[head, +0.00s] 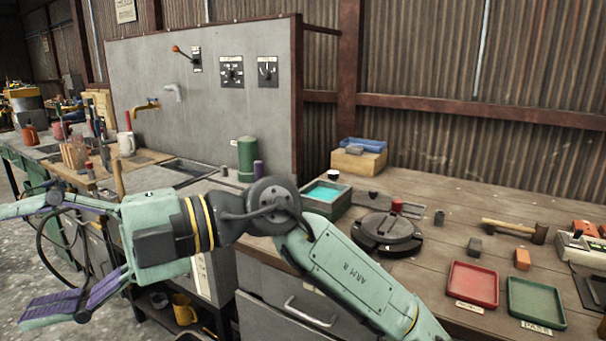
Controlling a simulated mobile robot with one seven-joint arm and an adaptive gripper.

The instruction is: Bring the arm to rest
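My arm (360,275) is green with grey joints and reaches across the lower middle of the head view, bent at a dark elbow joint and pointing left. My gripper (22,265) is at the far left, in front of the workbenches and over the floor. Its two fingers with purple pads are spread wide apart, and nothing shows between them. One fingertip is at or past the left picture edge.
A wooden bench (460,235) holds a red tray (474,285), a green tray (536,303), a round dark device (387,234) and a mallet (514,230). Behind my arm are a sink (197,167), a grey panel (225,110), drawers (290,310) and a yellow mug (184,309).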

